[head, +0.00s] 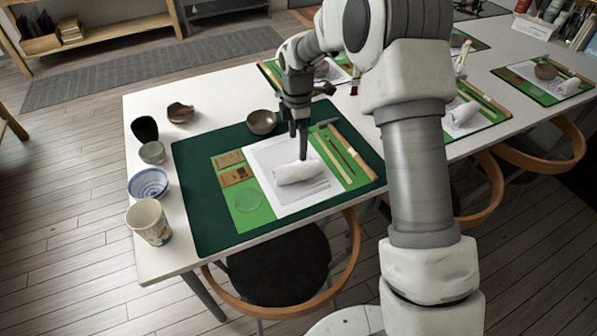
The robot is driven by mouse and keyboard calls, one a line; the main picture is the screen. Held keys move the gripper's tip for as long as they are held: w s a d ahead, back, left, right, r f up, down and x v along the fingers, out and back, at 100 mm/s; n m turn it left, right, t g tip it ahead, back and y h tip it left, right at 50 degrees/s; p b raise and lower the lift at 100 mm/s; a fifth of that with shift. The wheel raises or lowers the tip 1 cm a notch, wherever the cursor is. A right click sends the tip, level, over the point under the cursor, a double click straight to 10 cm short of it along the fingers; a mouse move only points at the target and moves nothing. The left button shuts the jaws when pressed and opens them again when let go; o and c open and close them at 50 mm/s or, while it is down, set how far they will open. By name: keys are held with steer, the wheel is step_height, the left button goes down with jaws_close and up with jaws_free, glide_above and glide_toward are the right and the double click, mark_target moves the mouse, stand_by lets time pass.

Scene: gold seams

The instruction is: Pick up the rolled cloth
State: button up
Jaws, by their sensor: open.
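The rolled cloth (297,173) is a white cylinder lying on a white sheet (262,156) on the near table's dark green mat (200,190). My gripper (298,147) points down just above and behind the cloth in the head view. Its fingers are open and empty. The right fingertip comes close to the cloth's upper right end in the picture; I cannot tell whether it touches. Another rolled white cloth (464,114) lies on a mat further right, beyond my arm.
A brown bowl (262,122) stands behind the sheet. Wooden tools (350,152) lie to its right. A patterned cup (148,222), a blue-white bowl (148,184), a small grey bowl (152,152) and a black cup (144,129) line the table's left side. A chair (280,265) stands in front.

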mark_target(299, 165)
step_height(299, 165, down, 10)
steer(key=shift+d+r+b, duration=0.1)
steer(key=shift+b, duration=0.45)
steer(key=c, duration=1.3)
steer(key=shift+r, duration=0.1)
steer(key=shift+r, duration=0.6)
step_height(299, 165, up, 3)
steer(key=shift+f+p, duration=0.1)
steer(key=shift+p, duration=0.25)
steer(key=s+d+r, duration=0.1)
steer(key=d+r, duration=0.1)
steer(key=d, duration=0.1)
steer(key=s+d+r, duration=0.1)
steer(key=d+r, duration=0.1)
steer(key=d, duration=0.2)
steer(key=s+d+r+p, duration=0.1)
steer(key=d+r, duration=0.1)
steer(key=d, duration=0.2)
steer(key=shift+s+r, duration=0.35)
steer(key=shift+r, duration=0.05)
